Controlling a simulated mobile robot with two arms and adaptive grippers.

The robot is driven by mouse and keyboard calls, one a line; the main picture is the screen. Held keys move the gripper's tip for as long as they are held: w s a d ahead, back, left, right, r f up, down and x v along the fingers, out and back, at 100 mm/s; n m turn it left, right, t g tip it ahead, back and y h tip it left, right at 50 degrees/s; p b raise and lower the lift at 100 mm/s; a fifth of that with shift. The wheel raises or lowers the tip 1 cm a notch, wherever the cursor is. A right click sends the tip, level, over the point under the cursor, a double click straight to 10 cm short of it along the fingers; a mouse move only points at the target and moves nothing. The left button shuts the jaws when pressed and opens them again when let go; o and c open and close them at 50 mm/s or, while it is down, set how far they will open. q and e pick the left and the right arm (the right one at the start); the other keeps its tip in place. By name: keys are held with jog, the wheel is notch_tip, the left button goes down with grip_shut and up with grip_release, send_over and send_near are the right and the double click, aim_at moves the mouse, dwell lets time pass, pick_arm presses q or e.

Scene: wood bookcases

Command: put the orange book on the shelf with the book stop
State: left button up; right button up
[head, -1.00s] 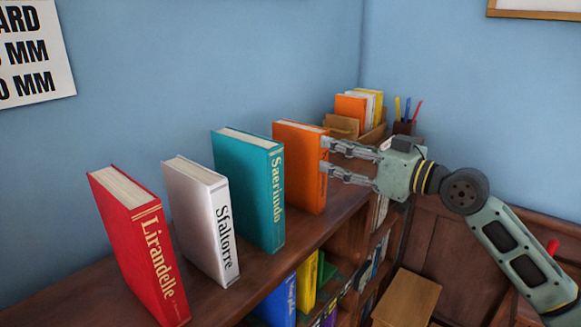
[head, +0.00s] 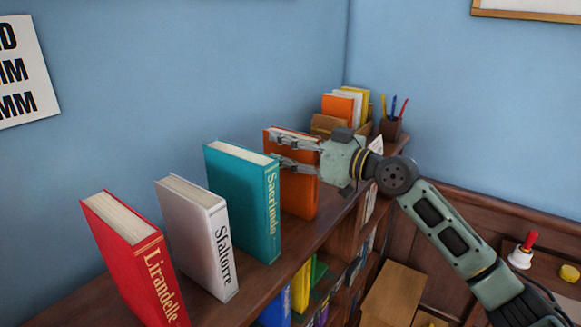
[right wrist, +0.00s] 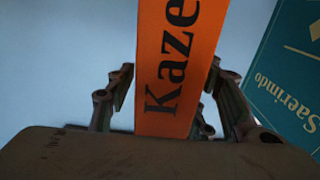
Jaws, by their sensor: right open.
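The orange book (head: 299,200) stands upright on top of the bookcase, behind the teal book. My right gripper (head: 275,150) reaches in from the right at its upper part and hides some of it. In the right wrist view the book's orange spine (right wrist: 178,60), lettered "Kaze", stands between the two spread fingers, with a gap showing on the left. The jaws are open. I cannot make out a book stop in these frames. My left gripper is not in view.
Teal (head: 242,205), silver (head: 200,240) and red (head: 132,260) books stand spaced along the same top. Behind are a file box (head: 328,123) and a pen cup (head: 390,128). Lower shelves hold books, including a yellow one (head: 301,286).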

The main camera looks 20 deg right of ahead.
jog(key=shift+c, duration=0.3)
grip_shut()
dwell(0.5)
jog(key=shift+r, duration=0.15)
